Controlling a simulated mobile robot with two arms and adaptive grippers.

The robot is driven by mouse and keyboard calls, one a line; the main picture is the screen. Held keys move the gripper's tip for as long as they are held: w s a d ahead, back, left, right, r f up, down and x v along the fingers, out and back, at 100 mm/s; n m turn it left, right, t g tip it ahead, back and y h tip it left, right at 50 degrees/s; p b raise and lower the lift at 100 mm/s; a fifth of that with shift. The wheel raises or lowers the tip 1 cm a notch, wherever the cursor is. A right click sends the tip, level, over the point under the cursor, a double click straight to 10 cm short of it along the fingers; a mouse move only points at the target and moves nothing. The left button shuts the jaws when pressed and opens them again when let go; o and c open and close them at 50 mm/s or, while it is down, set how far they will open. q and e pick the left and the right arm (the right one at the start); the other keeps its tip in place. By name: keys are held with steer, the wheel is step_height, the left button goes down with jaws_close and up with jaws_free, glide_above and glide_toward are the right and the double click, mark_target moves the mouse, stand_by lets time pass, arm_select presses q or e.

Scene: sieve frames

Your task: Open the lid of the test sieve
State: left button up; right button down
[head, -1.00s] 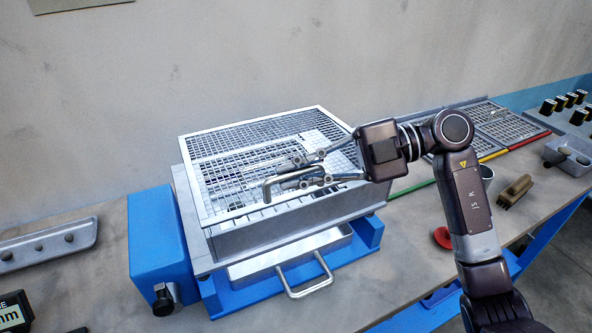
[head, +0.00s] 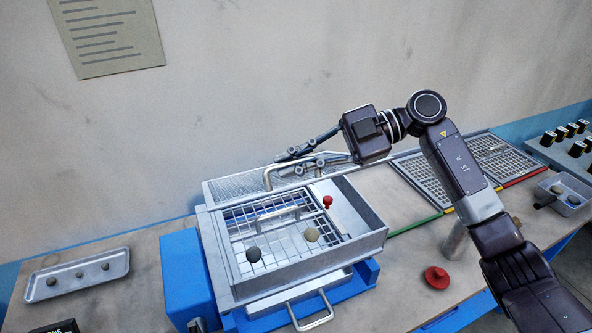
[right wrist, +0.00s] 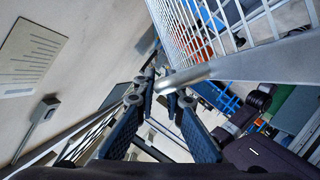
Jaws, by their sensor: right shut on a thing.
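The test sieve (head: 362,246) is a metal box on a blue base. Its mesh lid (head: 232,188) is raised at the back edge, seen at a steep slant in the head view. My right gripper (head: 282,161) is shut on the lid's bent bar handle (head: 268,178). In the right wrist view the handle (right wrist: 185,77) lies between the fingers (right wrist: 163,84), with the lid's mesh (right wrist: 205,30) above. My left gripper is not in view.
A tray with small stones (head: 120,266) lies at left. Gridded trays (head: 425,180) and a small pan (head: 572,207) are further right. A drawer handle (head: 312,322) sticks out in front. The wall is behind.

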steer(key=shift+w+a+r+p, duration=0.25)
steer(key=shift+w+r+p, duration=0.3)
steer(key=shift+w+r, duration=0.5)
steer(key=shift+s, duration=0.1)
steer(key=c, duration=2)
jaws_free()
